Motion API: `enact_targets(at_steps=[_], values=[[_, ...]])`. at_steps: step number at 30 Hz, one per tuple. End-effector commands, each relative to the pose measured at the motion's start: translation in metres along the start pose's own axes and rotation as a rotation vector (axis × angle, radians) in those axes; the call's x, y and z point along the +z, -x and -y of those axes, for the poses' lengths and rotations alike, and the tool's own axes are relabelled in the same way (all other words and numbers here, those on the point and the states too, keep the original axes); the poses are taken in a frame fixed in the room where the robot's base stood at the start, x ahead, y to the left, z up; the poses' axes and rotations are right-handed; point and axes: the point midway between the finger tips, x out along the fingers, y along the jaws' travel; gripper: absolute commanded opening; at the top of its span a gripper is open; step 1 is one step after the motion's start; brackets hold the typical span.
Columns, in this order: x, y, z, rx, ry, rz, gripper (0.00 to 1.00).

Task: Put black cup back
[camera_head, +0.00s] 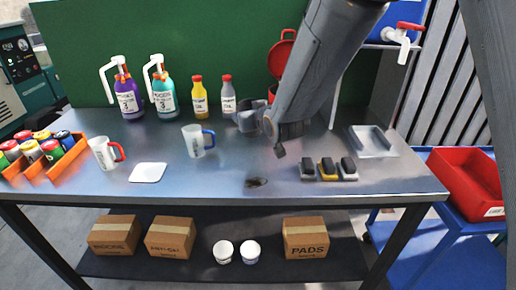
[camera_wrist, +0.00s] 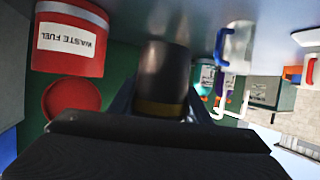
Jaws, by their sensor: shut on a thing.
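The black cup (camera_wrist: 163,75) is held between my gripper's jaws in the wrist view, with a brownish band at its near end. In the head view, my gripper (camera_head: 258,120) is above the middle of the workbench, in front of the oil bottles. A dark grey rounded shape at its left end looks like the cup (camera_head: 246,118), partly hidden by the gripper. A white square mat (camera_head: 147,172) lies empty at the front left of the bench (camera_head: 215,185).
A blue-handled mug (camera_head: 195,142) and a red-handled mug (camera_head: 102,153) stand left. Bottles (camera_head: 200,98) line the back. A red waste fuel can (camera_wrist: 70,40) is partly hidden behind my arm. Several small blocks (camera_head: 328,170) and a grey tray (camera_head: 372,143) are right. A dark patch (camera_head: 257,182) marks the bench front.

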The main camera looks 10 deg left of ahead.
Motion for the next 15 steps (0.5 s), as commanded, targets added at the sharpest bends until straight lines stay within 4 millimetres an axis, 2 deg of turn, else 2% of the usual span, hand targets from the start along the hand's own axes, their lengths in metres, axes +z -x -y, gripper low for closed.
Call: enact_targets(at_steps=[4,10,15], values=[[0.008,-0.003,-0.002,0.002,-0.001,0.002,0.19],[0.037,-0.015,-0.004,0.006,-0.003,0.004,0.19],[0.052,-0.021,-0.004,0.005,-0.003,0.001,0.19]])
